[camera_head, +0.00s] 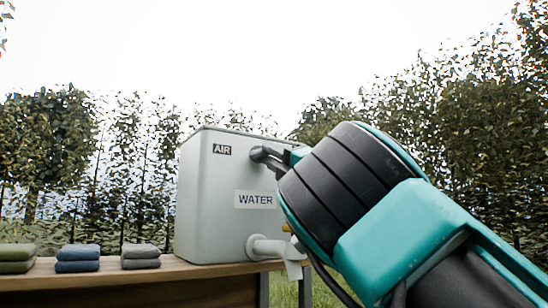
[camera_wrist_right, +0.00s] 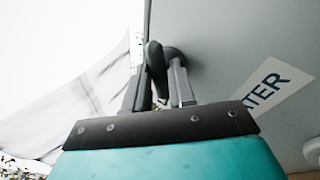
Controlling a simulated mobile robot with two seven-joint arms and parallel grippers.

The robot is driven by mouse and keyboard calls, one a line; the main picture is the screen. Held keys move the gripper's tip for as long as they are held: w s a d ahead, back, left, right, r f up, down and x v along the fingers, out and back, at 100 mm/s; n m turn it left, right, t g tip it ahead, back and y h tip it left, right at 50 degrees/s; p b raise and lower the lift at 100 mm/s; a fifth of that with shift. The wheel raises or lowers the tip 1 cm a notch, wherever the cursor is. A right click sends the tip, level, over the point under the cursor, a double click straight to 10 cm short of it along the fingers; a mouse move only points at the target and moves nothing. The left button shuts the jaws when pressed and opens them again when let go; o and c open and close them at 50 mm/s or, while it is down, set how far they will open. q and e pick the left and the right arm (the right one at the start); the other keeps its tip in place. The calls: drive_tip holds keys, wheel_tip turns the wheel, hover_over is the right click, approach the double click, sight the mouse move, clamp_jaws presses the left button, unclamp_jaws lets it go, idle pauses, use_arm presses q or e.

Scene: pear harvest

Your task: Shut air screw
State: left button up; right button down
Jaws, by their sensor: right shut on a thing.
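The water tank (camera_head: 212,205) is a light grey box with an AIR label (camera_head: 222,150) and a WATER label (camera_head: 255,200). The dark air screw (camera_head: 257,153) sits on its face beside the AIR label. My right gripper (camera_head: 274,158) reaches it from the right, its fingers partly hidden by my own wrist. In the right wrist view the curved dark head of the air screw (camera_wrist_right: 155,54) stands between the two fingers of my right gripper (camera_wrist_right: 157,75), which are shut on it. My left gripper is not in view.
The tank stands on a wooden table (camera_head: 130,283). A white outlet pipe (camera_head: 266,247) sticks out low on the tank, close to my right arm. Folded green cloths (camera_head: 16,258), blue cloths (camera_head: 78,258) and grey cloths (camera_head: 140,256) lie left of the tank. Leafy trees stand behind.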

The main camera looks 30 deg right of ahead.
drive_tip(key=shift+s+r+m+t+h, duration=0.15)
drive_tip(key=shift+m+t+h, duration=0.3)
drive_tip(key=shift+m+h, duration=0.5)
drive_tip(key=shift+r+m+t+h, duration=0.1)
drive_tip(key=shift+m+t+h, duration=0.4)
drive_tip(key=shift+m, duration=0.75)
drive_tip(key=shift+r+m+h, duration=0.1)
drive_tip(key=shift+m+h, duration=0.15)
drive_tip(key=shift+m, duration=0.15)
drive_tip(key=c, duration=1.3)
unclamp_jaws()
drive_tip(key=shift+o, duration=1.4)
drive_tip(key=shift+a+f, duration=0.1)
drive_tip(key=shift+f, duration=0.15)
drive_tip(key=shift+f, duration=0.15)
drive_tip(key=v, duration=1.2)
drive_tip(key=shift+s, duration=0.35)
drive_tip(key=shift+o, duration=0.2)
